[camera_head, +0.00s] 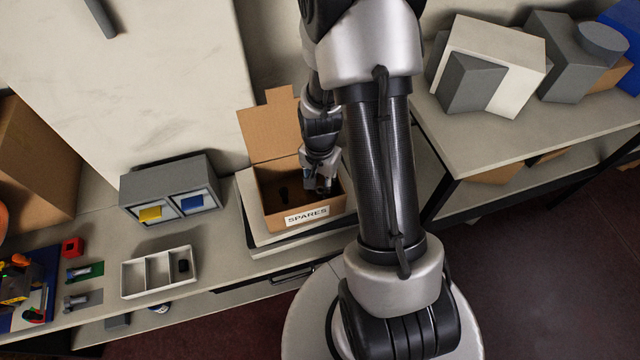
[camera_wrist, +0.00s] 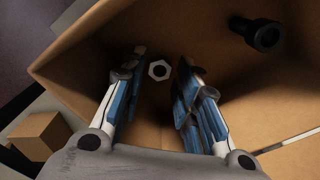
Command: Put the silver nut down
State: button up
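The silver nut (camera_wrist: 160,70) shows in the wrist view as a small hexagon with a dark hole, inside the cardboard box labelled SPARES (camera_head: 275,208). It lies between the tips of my gripper (camera_wrist: 158,72), with a visible gap on each side. My gripper (camera_head: 322,186) is inside the box, pointing down, with its fingers apart. The nut seems to rest on the box floor, though its exact height is hard to tell. In the head view my gripper and the box wall hide the nut.
A black bolt-like part (camera_wrist: 257,35) lies in the box. The box flap (camera_head: 270,125) stands up behind. Left are a grey two-drawer unit (camera_head: 170,187), a white divided tray (camera_head: 160,272) and a red block (camera_head: 73,247). Grey and white blocks (camera_head: 490,65) stand on the right table.

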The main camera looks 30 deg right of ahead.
notch_tip(320, 180, up, 11)
jog(key=p, duration=0.4)
notch_tip(320, 180, up, 13)
jog(key=n+t, duration=0.2)
jog(key=n, duration=0.3)
send_over(320, 190)
jog(key=s+a, duration=0.2)
jog(key=a, duration=0.3)
jog(key=s+a+r+n+t, duration=0.2)
jog(key=s+a+r+n, duration=0.5)
jog(key=s+r, duration=0.3)
jog(key=shift+s+t, duration=0.3)
jog(key=shift+s, duration=0.55)
jog(key=shift+r, duration=0.1)
